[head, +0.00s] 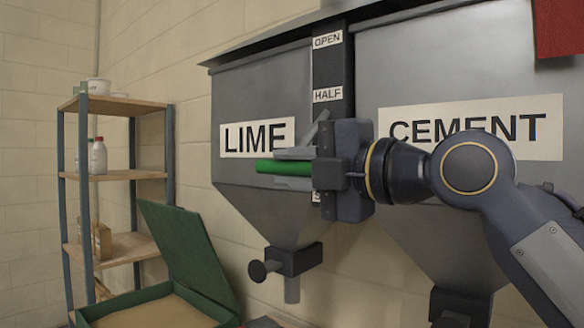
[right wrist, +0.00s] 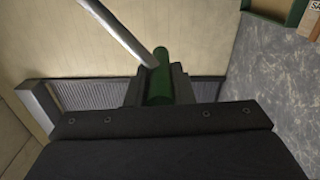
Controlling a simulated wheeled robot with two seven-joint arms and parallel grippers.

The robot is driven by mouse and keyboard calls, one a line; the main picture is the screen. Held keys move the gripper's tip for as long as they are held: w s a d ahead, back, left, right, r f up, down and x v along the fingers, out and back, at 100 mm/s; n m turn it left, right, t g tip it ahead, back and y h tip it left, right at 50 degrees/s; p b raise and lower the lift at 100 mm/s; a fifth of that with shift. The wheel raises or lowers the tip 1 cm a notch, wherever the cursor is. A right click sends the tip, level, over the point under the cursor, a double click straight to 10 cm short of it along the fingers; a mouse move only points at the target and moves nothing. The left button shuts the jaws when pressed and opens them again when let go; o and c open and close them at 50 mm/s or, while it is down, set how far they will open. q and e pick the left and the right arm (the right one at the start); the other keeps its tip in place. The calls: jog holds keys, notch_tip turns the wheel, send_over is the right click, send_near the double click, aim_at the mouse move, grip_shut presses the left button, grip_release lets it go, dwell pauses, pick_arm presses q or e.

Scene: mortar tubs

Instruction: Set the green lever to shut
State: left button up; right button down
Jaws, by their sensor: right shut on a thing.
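The green lever (head: 282,167) sticks out to the left from the black strip (head: 328,65) between the two hoppers. It is level with the lower part of the LIME sign, well below the HALF label (head: 327,95). The OPEN label (head: 327,40) is at the top of the strip. A lower label (head: 317,197) is mostly hidden by my gripper. My right gripper (head: 300,164) is shut on the green lever. In the right wrist view the green grip (right wrist: 160,72) lies between the fingers, with a grey metal bar (right wrist: 118,32) beside it. My left gripper is out of view.
The LIME hopper (head: 265,95) is behind the lever, and the CEMENT hopper (head: 450,75) is behind my right arm. An open green box (head: 185,248) stands low at the left. A shelf rack (head: 125,175) with several containers stands against the wall.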

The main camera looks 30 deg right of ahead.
jog(key=shift+w+d+f, duration=0.15)
jog(key=shift+f, duration=0.15)
jog(key=c, duration=1.5)
grip_release()
jog(key=shift+o, duration=1)
jog(key=shift+d, duration=0.2)
jog(key=shift+r, duration=0.1)
jog(key=shift+s+d, duration=0.1)
jog(key=shift+s, duration=0.3)
jog(key=v, duration=0.7)
